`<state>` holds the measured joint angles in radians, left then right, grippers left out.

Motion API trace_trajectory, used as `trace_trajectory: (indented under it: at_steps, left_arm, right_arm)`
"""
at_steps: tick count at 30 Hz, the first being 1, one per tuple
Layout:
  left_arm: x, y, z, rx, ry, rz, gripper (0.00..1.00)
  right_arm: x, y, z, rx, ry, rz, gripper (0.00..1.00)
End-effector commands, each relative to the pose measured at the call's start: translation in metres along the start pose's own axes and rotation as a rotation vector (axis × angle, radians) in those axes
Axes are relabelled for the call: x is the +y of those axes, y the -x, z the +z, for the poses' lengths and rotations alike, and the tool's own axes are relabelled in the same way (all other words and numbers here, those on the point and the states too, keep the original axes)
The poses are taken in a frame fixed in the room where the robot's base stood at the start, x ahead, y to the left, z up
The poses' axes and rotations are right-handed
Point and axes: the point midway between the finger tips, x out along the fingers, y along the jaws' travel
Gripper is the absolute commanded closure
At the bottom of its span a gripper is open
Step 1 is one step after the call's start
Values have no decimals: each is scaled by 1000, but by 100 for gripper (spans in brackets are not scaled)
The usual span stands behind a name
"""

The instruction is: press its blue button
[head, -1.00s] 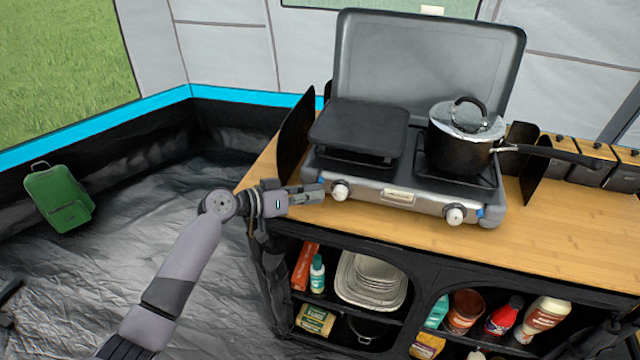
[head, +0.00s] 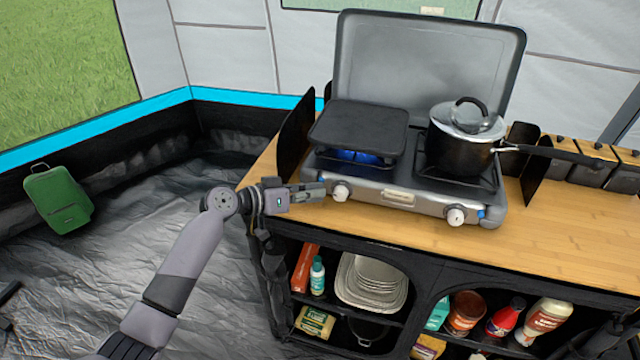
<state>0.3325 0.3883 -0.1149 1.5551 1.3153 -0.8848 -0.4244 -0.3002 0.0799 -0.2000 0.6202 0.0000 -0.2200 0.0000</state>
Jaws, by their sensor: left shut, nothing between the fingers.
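The two-burner camping stove (head: 398,199) stands on the wooden counter with its lid raised. It has a white left knob (head: 341,190) and a white right knob (head: 455,216). A small blue button (head: 481,212) shows beside the right knob. My left gripper (head: 322,190) is shut and empty at the stove's front left corner, just left of the left knob. It covers that corner, and I cannot tell whether it touches the stove. Blue flames (head: 358,157) burn under the black griddle plate (head: 358,128) on the left burner. My right gripper is not in view.
A black pot (head: 460,152) with a glass lid sits on the right burner, its handle pointing right. Black windscreen panels flank the stove. The counter (head: 570,215) is clear at the front right. Shelves below hold dishes and bottles. A green case (head: 58,200) stands at left.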

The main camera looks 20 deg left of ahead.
Motion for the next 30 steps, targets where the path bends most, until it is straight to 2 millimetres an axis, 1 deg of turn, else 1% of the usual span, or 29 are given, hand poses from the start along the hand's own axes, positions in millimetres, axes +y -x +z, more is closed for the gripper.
trace_trajectory:
  at_steps: [9,19,30]
  left_arm:
    - [0,1,0,0,0,-1,100]
    - [8,11,7,0,-1,-1,100]
    - [9,13,9,0,0,-1,100]
  right_arm:
    - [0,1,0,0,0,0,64]
    - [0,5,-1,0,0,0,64]
    - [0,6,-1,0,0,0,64]
